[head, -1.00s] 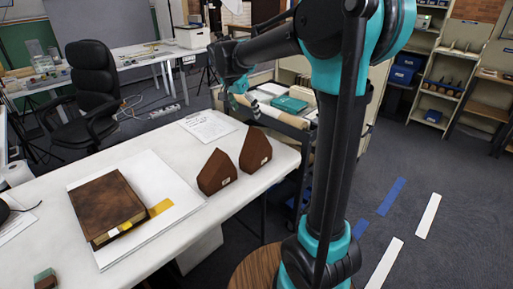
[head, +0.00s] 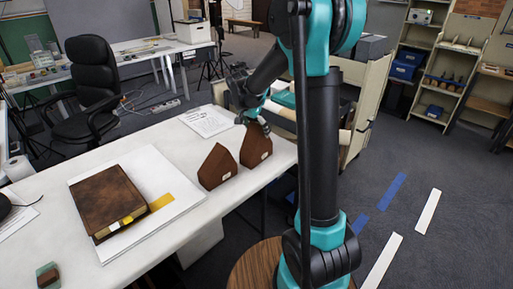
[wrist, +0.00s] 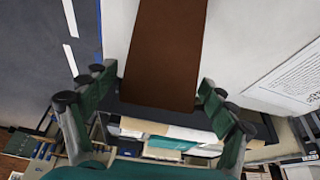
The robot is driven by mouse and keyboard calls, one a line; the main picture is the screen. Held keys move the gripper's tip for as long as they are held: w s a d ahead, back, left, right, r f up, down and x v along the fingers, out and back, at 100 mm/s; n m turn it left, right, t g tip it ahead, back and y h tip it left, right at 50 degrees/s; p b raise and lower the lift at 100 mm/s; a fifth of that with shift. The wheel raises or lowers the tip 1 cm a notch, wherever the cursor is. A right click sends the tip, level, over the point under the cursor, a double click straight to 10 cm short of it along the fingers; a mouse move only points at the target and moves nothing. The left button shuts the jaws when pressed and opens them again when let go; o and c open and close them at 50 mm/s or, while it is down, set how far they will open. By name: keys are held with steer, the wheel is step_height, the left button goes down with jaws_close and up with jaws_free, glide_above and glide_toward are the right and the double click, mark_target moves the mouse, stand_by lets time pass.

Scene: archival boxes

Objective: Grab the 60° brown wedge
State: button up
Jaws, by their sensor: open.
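Two brown wedges with pointed tops and small white labels stand on the white table (head: 60,180). The labels are too small to read, so I cannot tell which is 60°. My gripper (head: 255,122) is at the top of the right wedge. In the wrist view my gripper (wrist: 158,82) is open, its fingers either side of a brown wedge (wrist: 165,45). Gaps show on both sides; contact is not clear.
A brown book (head: 107,200) lies on a white board (head: 165,215) at the table's middle. A printed sheet (head: 208,121) lies behind the wedges. A cart (head: 350,140) with folders stands beyond the table's right end. A small green-brown block (head: 47,276) is at the front left.

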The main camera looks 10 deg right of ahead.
steer(key=shift+x, duration=1.5)
steer(key=shift+c, duration=0.2)
steer(key=c, duration=1.3)
steer(key=shift+r, duration=0.15)
